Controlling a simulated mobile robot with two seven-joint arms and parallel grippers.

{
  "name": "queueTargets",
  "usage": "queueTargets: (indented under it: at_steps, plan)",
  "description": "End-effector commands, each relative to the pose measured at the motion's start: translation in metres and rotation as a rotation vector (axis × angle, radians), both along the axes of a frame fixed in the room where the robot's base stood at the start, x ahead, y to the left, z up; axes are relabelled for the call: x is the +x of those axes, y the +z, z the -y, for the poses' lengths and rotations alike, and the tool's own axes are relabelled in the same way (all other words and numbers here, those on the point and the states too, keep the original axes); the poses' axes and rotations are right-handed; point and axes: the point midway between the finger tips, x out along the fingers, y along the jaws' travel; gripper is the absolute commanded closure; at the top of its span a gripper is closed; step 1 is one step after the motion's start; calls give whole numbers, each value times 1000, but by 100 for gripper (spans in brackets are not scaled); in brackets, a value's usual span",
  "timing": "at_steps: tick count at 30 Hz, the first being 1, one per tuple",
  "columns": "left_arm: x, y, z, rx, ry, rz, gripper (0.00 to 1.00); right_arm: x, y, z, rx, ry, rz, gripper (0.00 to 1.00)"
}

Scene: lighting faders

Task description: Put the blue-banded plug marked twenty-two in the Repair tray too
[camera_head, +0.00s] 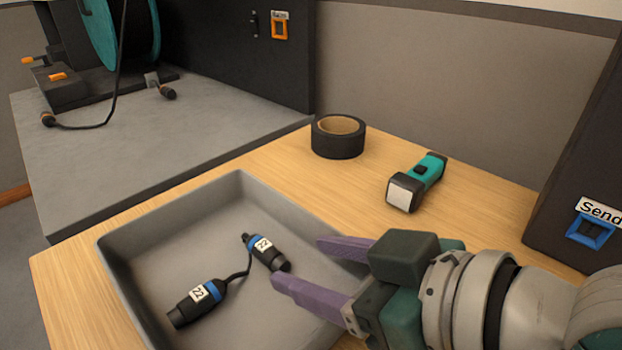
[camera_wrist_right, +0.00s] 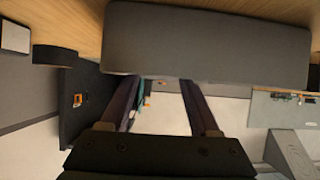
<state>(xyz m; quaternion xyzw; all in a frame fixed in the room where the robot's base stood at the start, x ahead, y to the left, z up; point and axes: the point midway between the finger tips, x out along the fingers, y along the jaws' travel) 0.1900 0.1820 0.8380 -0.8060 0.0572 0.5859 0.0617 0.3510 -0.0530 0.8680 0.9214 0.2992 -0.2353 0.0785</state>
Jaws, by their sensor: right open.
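Two black plugs with blue bands and white labels reading 22 lie in the grey tray (camera_head: 122,282): one front left (camera_head: 199,301), one (camera_head: 265,252) nearer the middle. A short black cable (camera_head: 240,276) joins them. No name shows on this tray. My right gripper (camera_head: 298,262) is open and empty, its purple fingers reaching in over the tray's right side, with the tips close beside the middle plug. The wrist view shows the fingers (camera_wrist_right: 162,88) apart below a grey block-like surface, probably the tray; no plug shows there. My left gripper is out of view.
A black tape roll (camera_head: 338,138) and a teal torch (camera_head: 416,183) stand on the wooden table behind the tray. A dark case with a blue socket marked Send (camera_head: 590,232) is at right. A grey bench (camera_head: 180,140) with a cable reel (camera_head: 120,30) is at left.

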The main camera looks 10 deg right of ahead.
Motion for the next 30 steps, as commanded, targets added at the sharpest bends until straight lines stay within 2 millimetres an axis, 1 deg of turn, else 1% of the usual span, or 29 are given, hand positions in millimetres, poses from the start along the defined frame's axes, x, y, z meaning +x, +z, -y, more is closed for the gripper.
queueTargets:
  at_steps: [1,3,6,9,19,22,26,30]
  plan:
    - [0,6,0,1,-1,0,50,-9,7,7,-4,1,-2,38]
    - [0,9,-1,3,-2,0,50,-18,14,12,-1,3,-3,38]
    - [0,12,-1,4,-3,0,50,-28,19,20,-2,0,-1,38]
    - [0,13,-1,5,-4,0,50,-33,23,24,0,1,-1,38]
    - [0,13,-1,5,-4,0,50,-35,24,25,1,1,1,38]
    - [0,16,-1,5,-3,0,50,-36,27,25,-2,-1,-5,38]
    - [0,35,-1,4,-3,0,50,-41,42,28,-23,-17,-43,38]
    - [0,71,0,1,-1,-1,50,-54,68,38,-74,-58,-136,38]
